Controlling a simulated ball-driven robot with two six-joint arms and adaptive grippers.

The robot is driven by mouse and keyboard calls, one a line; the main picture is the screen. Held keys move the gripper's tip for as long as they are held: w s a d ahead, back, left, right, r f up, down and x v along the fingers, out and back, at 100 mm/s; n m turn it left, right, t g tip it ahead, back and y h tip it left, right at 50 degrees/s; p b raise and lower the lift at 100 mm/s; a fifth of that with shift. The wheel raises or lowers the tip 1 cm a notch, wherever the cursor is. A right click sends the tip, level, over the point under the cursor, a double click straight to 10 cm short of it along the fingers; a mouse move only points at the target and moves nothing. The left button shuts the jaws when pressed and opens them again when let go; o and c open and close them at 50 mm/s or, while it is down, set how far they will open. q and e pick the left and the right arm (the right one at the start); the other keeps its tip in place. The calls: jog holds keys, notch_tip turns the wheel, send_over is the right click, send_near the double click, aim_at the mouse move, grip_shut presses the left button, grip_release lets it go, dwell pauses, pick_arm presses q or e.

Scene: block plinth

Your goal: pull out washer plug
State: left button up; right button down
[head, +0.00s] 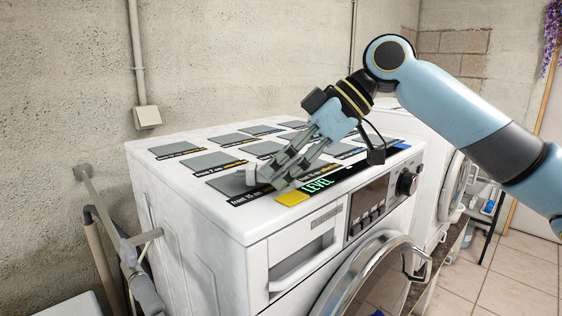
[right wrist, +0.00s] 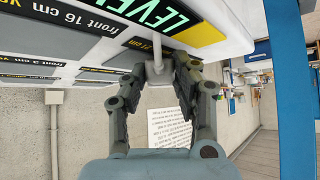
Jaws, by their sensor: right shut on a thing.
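The white washer (head: 215,250) stands in the middle of the head view, its flat top covered with dark labelled cards. My right gripper (head: 268,180) reaches down to the front left part of that top, beside the green "LEVEL" label (head: 319,184). In the right wrist view its fingers (right wrist: 158,85) are closed around a small pale grey piece (right wrist: 157,70) close to the washer's surface. A pale block end (head: 250,176) shows by the fingertips in the head view. I cannot tell whether this piece is the plug. My left gripper is not in view.
A yellow patch (head: 292,198) lies at the washer's front edge. A second white machine (head: 432,170) stands behind to the right. Grey jointed pipework (head: 128,250) stands at the left. A conduit box (head: 147,118) is on the wall. Tiled floor (head: 510,270) is clear at the right.

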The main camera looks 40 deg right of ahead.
jog(key=shift+f, duration=0.3)
jog(key=c, duration=0.9)
grip_release()
jog(key=shift+w, duration=0.1)
jog(key=shift+c, duration=0.2)
jog(key=shift+r, duration=0.1)
jog(key=v, duration=0.6)
jog(key=shift+d, duration=0.15)
jog(key=shift+s+d+r, duration=0.25)
jog(key=shift+s+r, duration=0.1)
jog(key=shift+r, duration=0.05)
